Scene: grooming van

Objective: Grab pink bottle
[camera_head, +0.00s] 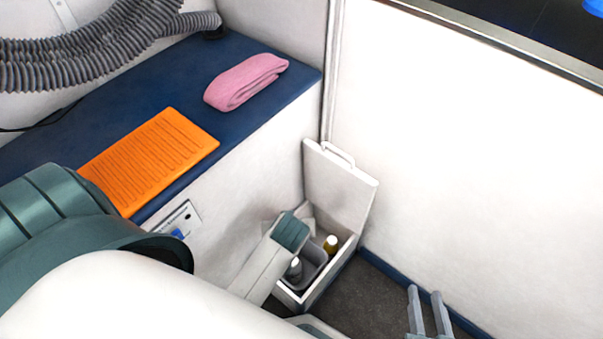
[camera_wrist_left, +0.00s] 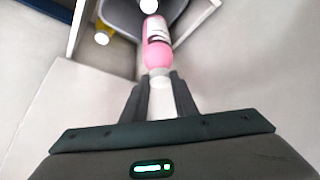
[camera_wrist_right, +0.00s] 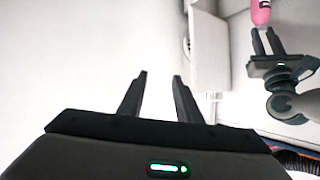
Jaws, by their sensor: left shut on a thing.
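The pink bottle (camera_wrist_left: 158,52) shows in the left wrist view, with its pale end between the fingers of my left gripper (camera_wrist_left: 160,76). That gripper is shut on it. The right wrist view shows the pink bottle (camera_wrist_right: 261,13) at the fingertips of my left gripper (camera_wrist_right: 263,30). I cannot tell whether the bottle is clear of the grey bin behind it. In the head view the bottle is hidden. My right gripper (camera_wrist_right: 160,75) is open and empty. It shows in the head view (camera_head: 424,291) at the lower right, apart from the box.
A white box (camera_head: 318,288) with its lid (camera_head: 340,182) raised holds a grey bin (camera_head: 317,258) and a yellow bottle (camera_head: 331,245). A blue bench (camera_head: 245,121) carries an orange mat (camera_head: 150,158) and a pink towel (camera_head: 246,82). Dark floor (camera_head: 370,300) is clear right of the box.

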